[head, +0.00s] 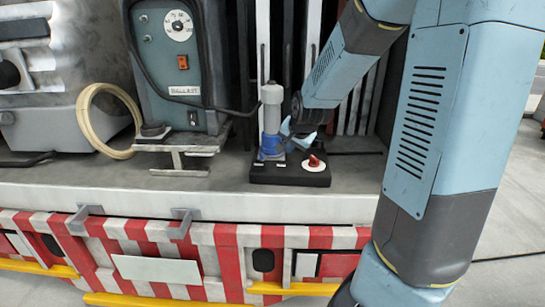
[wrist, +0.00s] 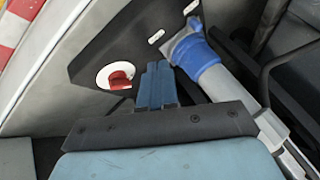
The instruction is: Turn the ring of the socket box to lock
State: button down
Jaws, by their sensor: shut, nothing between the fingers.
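The socket box (head: 290,178) is a low black box on the truck bed, with a blue ring (head: 271,146) around the foot of an upright grey plug (head: 271,96). A red knob (head: 314,161) on a white disc sits at its right. My gripper (head: 289,134) is just right of the ring, above the box, shut and empty. In the wrist view, the shut blue fingers (wrist: 157,84) lie between the red knob (wrist: 119,80) and the blue ring (wrist: 195,56). Whether the fingers touch the ring is unclear. Two small white marks (wrist: 155,36) show on the box.
A grey-green ballast unit (head: 178,65) with a dial stands left of the box, a metal stand (head: 181,150) before it. A cream hose coil (head: 84,104) hangs further left. A black cable runs from the unit towards the plug. Upright poles stand behind. The bed's front edge (head: 215,205) is clear.

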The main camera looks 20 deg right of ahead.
aim_at(264, 160)
jog(key=shift+x, duration=1.2)
jog(key=shift+x, duration=3.65)
jog(key=shift+w+a+f, duration=0.1)
jog(key=shift+w+a, duration=1.25)
jog(key=shift+w, duration=0.2)
jog(key=shift+w+a, duration=0.2)
jog(key=shift+a, duration=0.45)
jog(key=shift+w+a, duration=0.25)
jog(key=shift+a, duration=0.4)
jog(key=shift+d, duration=0.1)
